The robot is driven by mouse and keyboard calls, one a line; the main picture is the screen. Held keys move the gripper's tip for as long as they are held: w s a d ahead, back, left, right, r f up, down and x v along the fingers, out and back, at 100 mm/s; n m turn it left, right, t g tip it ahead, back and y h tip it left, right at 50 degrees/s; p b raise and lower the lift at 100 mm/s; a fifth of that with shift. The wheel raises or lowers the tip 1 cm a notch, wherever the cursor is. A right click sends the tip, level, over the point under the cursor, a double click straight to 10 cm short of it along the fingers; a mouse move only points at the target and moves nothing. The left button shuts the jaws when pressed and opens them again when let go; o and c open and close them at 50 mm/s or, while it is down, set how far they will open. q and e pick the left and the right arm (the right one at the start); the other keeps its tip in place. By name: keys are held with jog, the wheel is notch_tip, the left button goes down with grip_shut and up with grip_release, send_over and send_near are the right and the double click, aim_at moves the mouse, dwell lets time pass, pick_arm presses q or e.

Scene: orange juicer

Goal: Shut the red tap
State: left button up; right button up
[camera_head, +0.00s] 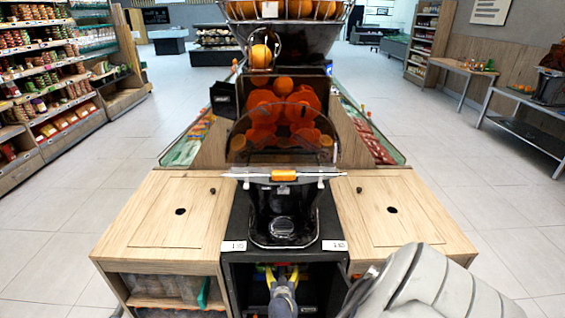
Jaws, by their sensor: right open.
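The orange juicer (320,78) stands in the middle of the counter with a clear front cover. A small orange piece (284,175) sits on the bar at the lower edge of this cover; I cannot tell if it is the tap. Below, the black cabinet (238,288) is open at the front, with small coloured parts inside. No red tap shows clearly. My right gripper (282,271) is in front of or inside this opening, low in the picture. Its yellow fingers are spread and nothing shows between them. My left gripper is not in view.
Wooden counter tops (150,215) (420,222) flank the juicer, each with a dark round hole. A black drip tray (283,229) lies under the cover. My right arm fills the lower right. Stocked shelves (45,75) stand at the far left, and floor is free on both sides.

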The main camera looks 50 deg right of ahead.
dwell(0.5)
jog(key=w+a+f+n+y, duration=0.1)
jog(key=a+f+n+y, duration=0.15)
jog(key=a+f, duration=0.4)
jog(key=a+f+n+y, duration=0.2)
jog(key=a+f+y, duration=0.2)
jog(key=a, duration=0.5)
jog(key=s+a+f+n+g+y, duration=0.1)
jog(key=s+a+f+n, duration=0.1)
jog(key=s+a+f, duration=0.4)
jog(key=s+a+f+n+g+y, duration=0.1)
jog(key=s+a+f+n+g, duration=0.1)
jog(key=s, duration=1.1)
jog(key=s+a+f+n+g, duration=0.2)
jog(key=s+f, duration=0.4)
jog(key=s, duration=0.8)
jog(key=s+a+f+n+g+y, duration=0.1)
jog(key=s+a+f+n+g, duration=0.1)
jog(key=s, duration=1.1)
notch_tip(320, 180, down, 2)
jog(key=a+n, duration=0.1)
jog(key=a, duration=0.1)
jog(key=shift+s+a+y, duration=0.2)
jog(key=shift+a+y, duration=0.15)
